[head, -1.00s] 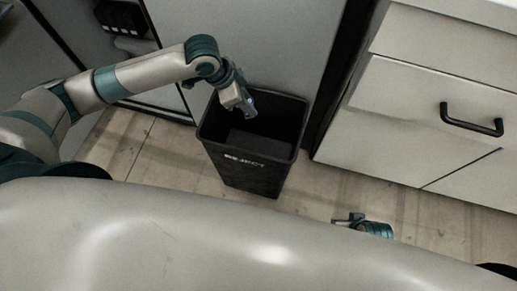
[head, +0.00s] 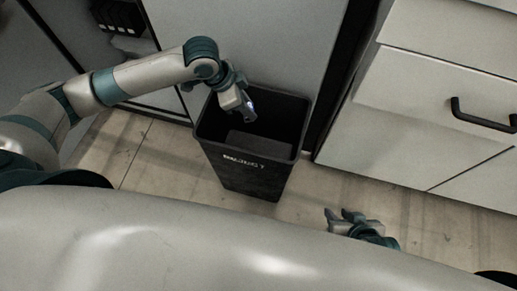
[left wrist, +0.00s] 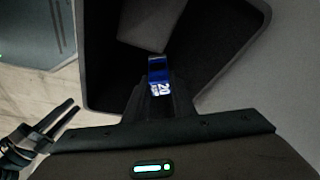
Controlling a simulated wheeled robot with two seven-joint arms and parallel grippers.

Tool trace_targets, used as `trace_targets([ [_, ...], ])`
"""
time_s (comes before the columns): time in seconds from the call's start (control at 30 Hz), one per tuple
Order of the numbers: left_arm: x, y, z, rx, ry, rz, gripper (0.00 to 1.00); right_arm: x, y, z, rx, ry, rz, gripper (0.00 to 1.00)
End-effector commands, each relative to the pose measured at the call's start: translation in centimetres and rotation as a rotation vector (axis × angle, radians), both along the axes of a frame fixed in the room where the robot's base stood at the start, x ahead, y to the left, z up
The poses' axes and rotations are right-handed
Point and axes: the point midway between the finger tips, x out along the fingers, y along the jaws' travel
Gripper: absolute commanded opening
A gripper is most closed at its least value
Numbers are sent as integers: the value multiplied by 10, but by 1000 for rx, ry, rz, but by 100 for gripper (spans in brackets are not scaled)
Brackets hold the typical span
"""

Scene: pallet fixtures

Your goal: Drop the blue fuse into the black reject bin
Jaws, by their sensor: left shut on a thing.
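The black reject bin (head: 243,176) stands upright on the floor against a grey cabinet, its top open and white lettering on its front. My left gripper (head: 249,112) is over the bin's opening, near its back left part. The left wrist view shows the gripper (left wrist: 158,85) shut on the blue fuse (left wrist: 158,70), which has a white label with dark marks. The bin's inside (left wrist: 215,45) lies beyond the fuse. My right gripper (head: 346,216) is low at the right, away from the bin, its two fingers apart with nothing seen between them.
A white drawer cabinet (head: 400,120) with a dark handle stands right of the bin. A grey cabinet face (head: 240,40) is directly behind it. Bare floor (head: 140,150) lies to the left and front of the bin.

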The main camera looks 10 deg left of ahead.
Motion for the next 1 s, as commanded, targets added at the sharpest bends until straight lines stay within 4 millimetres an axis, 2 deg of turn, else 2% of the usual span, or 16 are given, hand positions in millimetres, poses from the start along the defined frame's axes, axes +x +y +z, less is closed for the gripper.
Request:
trace_targets([
  [0.1,0,0,0,0,0,0,0,0,0,0,0,1,0,31],
  [0.13,0,0,0,0,0,0,30,0,0,0,0,1,0,31],
  [0.2,0,0,0,0,0,0,45,0,0,0,0,1,0,31],
  [0.67,-1,2,6,0,-1,0,45,-1,0,1,-2,4,0,31],
  [0.87,-4,9,25,0,-1,0,45,-5,-3,2,-12,27,-1,31],
  [1.0,-8,17,48,-1,-3,0,45,-9,-8,2,-28,53,-6,31],
])
